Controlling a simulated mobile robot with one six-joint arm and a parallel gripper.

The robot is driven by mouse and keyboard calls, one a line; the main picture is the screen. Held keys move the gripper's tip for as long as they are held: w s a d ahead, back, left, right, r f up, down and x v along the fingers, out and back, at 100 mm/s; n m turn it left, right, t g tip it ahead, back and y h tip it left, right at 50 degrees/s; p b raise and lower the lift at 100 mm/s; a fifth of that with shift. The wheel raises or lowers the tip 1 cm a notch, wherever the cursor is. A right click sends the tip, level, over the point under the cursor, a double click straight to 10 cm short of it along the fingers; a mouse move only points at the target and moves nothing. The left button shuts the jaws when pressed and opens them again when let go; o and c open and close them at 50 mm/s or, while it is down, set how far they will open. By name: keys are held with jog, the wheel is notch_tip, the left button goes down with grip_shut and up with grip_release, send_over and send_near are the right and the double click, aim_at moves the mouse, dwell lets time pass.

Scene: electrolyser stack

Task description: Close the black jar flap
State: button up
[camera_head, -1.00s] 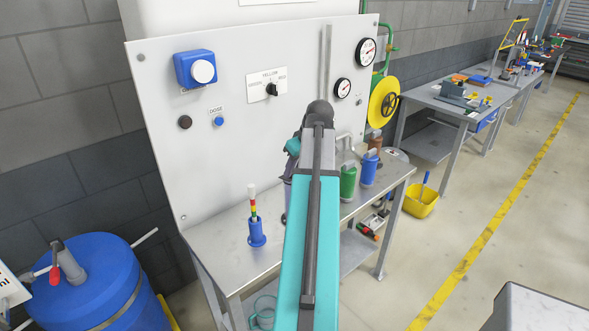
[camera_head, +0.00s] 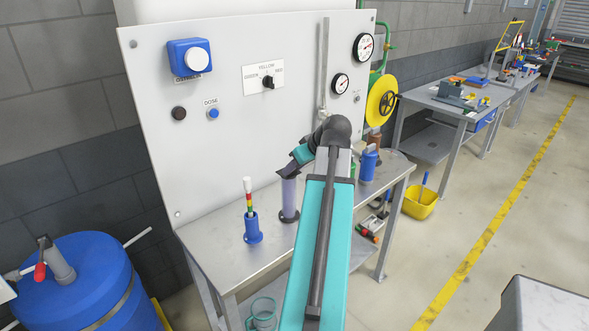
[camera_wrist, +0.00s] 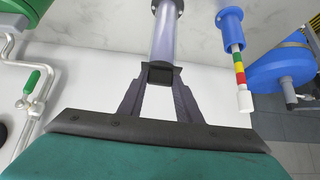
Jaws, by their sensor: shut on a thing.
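My gripper (camera_head: 285,172) is over the bench, at the top of a violet-grey cylinder (camera_head: 289,196) with a black base. In the wrist view its two dark fingers are closed around a dark square piece (camera_wrist: 160,74) at the near end of the cylinder (camera_wrist: 165,38). The cylinder appears upright, with its base on the bench. I cannot make out a black jar or its flap for certain.
A blue holder (camera_head: 253,230) with a striped stick (camera_head: 249,200) stands left of the cylinder on the metal bench (camera_head: 215,262). The upright panel (camera_head: 225,150) with knobs and gauges is close behind. A blue drum (camera_head: 85,280) stands at lower left.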

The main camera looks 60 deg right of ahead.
jog(key=shift+f, duration=0.1)
jog(key=o, duration=1)
jog(key=shift+o, duration=0.2)
jog(key=b+v, duration=0.2)
jog(key=v, duration=1.2)
jog(key=shift+b, duration=0.4)
